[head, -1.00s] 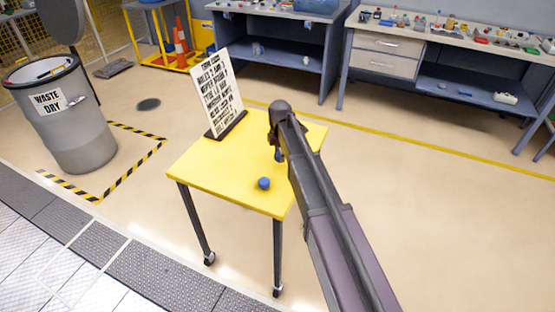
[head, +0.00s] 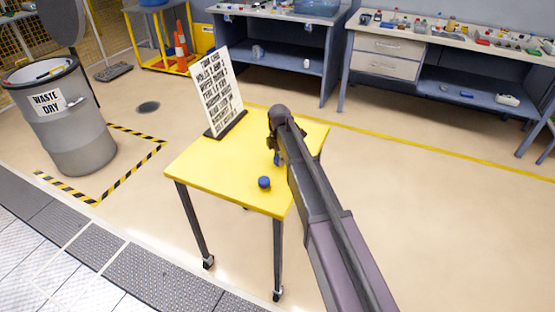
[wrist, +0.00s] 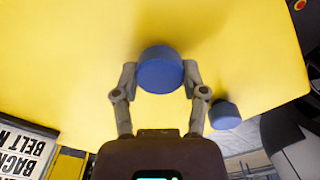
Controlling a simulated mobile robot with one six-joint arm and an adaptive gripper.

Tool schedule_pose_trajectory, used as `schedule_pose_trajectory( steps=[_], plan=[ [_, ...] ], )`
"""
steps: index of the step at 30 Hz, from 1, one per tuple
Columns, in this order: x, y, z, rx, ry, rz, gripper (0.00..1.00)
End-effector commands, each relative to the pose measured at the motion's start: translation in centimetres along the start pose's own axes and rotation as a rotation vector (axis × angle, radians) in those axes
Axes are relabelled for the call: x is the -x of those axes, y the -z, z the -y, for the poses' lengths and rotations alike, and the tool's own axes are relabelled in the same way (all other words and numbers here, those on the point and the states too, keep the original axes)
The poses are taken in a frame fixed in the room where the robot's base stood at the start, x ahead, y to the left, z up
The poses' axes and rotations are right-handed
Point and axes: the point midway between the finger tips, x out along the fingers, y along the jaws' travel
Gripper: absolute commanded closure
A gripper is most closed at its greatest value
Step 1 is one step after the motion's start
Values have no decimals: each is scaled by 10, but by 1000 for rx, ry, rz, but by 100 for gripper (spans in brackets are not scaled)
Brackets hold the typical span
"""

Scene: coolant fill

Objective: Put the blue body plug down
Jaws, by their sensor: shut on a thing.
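A blue round plug (wrist: 160,69) sits between the two fingertips of my gripper (wrist: 160,78) in the wrist view, and the fingers are shut on its sides. In the head view only a sliver of this plug (head: 277,159) shows beside my arm, over the yellow table (head: 225,165). The wrist view does not clearly show whether its underside touches the tabletop. A second, smaller-looking blue piece (head: 264,182) stands on the table near its front edge. It also shows in the wrist view (wrist: 225,115), right of my gripper and apart from it.
A lettered sign (head: 216,93) stands at the table's back left. The tabletop left of my gripper is clear. A grey waste drum (head: 60,118) stands on the floor at left, and cluttered workbenches (head: 450,35) line the back.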

Motion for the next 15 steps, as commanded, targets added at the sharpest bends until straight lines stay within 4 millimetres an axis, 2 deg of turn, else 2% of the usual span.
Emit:
schedule_pose_trajectory(
  steps=[7, 8, 10, 11, 15],
  plan=[
    [-4, 0, 0, -1, 0, 0, 74],
    [-2, 0, 0, -1, 0, 0, 35],
    [-2, -1, 0, -1, 0, 0, 14],
    [-2, -1, 0, -1, 0, 0, 9],
    [-2, -1, 0, -1, 0, 0, 9]
  ],
)
